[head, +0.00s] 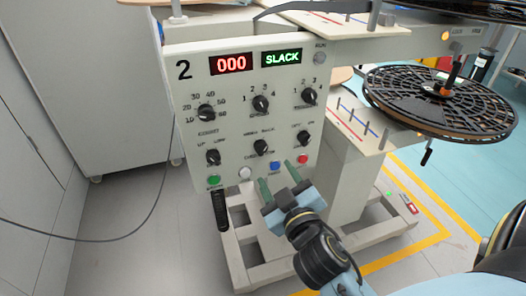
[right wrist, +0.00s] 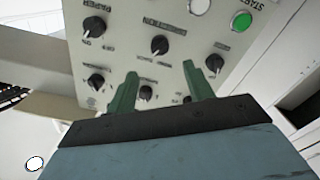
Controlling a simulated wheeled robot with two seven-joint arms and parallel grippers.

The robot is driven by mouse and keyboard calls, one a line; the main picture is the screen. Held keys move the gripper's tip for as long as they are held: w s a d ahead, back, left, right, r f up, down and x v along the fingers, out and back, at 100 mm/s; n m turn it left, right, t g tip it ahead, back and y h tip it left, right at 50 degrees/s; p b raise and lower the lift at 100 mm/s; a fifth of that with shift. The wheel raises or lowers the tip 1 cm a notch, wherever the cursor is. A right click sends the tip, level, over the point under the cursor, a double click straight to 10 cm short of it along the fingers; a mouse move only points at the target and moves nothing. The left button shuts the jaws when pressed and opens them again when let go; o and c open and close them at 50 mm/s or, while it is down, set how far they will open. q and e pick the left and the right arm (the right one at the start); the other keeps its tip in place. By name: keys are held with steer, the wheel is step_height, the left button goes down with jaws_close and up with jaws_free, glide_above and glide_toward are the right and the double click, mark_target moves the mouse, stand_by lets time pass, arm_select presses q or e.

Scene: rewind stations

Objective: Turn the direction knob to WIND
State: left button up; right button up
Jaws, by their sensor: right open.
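The direction knob (head: 261,147) is a small black knob in the lower middle of the white control panel (head: 232,140). Its small labels sit above and below it, and I cannot tell for sure which one its pointer faces. In the right wrist view the panel is upside down and the direction knob (right wrist: 159,44) shows above and between the fingers. My right gripper (head: 277,178) is open and empty, its two green fingers in front of the panel's lower edge, below the knob and apart from it. It also shows in the right wrist view (right wrist: 163,88). My left gripper is not in view.
Other knobs stand close by: a lower left one (head: 213,157) and a lower right one (head: 303,138). Below are green (head: 214,180), white (head: 245,172), blue (head: 275,165) and red (head: 302,159) buttons. A display reads SLACK (head: 282,58). A black reel (head: 440,100) is at right.

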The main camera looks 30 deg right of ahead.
mark_target(263, 151)
steer(key=x, duration=0.8)
steer(key=shift+w+b, duration=0.2)
steer(key=shift+b, duration=0.15)
steer(key=shift+w, duration=0.45)
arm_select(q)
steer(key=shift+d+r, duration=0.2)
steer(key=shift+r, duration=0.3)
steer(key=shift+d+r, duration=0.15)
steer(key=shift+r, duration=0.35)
arm_select(e)
steer(key=shift+c, duration=0.9)
steer(key=c, duration=0.7)
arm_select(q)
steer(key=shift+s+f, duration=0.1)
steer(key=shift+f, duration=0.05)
arm_select(e)
steer(key=shift+c, duration=0.3)
